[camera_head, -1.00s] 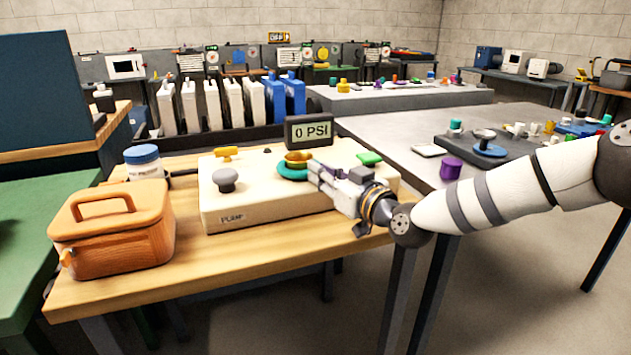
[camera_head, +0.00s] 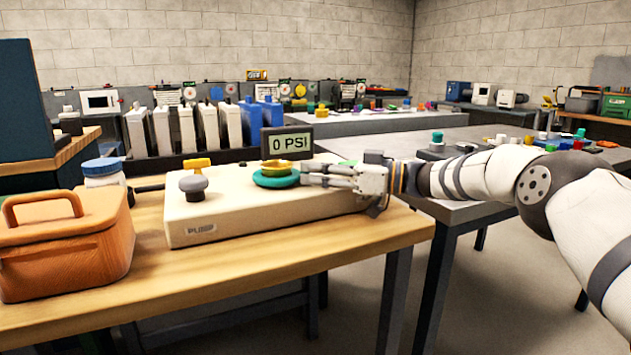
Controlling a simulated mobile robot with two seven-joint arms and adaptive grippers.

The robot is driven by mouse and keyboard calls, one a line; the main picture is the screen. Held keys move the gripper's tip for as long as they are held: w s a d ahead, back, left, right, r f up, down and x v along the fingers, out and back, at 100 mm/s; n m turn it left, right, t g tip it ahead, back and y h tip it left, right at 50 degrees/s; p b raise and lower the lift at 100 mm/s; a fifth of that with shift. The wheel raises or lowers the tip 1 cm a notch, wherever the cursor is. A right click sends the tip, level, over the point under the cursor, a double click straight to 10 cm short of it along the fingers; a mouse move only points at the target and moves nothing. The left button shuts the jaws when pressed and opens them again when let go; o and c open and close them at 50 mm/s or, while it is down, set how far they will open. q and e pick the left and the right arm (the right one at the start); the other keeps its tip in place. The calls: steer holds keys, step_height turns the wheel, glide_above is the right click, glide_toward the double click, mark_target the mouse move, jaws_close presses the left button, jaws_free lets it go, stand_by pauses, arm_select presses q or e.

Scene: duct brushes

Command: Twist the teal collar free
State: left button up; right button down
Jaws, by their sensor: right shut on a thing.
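The teal collar (camera_head: 276,180) sits flat on top of the cream pump box (camera_head: 222,222), around the base of a yellow-gold fitting (camera_head: 276,166). My right gripper (camera_head: 304,176) reaches in from the right, low over the box. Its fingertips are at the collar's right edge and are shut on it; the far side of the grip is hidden. My left gripper is out of view.
On the box are a grey knob (camera_head: 194,186), a yellow valve handle (camera_head: 197,163) and a display (camera_head: 287,142) reading 0 PSI. An orange case (camera_head: 65,250) and a blue-lidded jar (camera_head: 103,172) stand to the left. The wooden tabletop (camera_head: 200,282) in front is clear.

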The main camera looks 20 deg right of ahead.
steer(key=shift+w+r, duration=0.1)
steer(key=shift+r, duration=0.05)
stand_by(0.4)
steer(key=c, duration=1.5)
jaws_free()
steer(key=shift+a, duration=0.15)
steer(key=shift+c, duration=0.2)
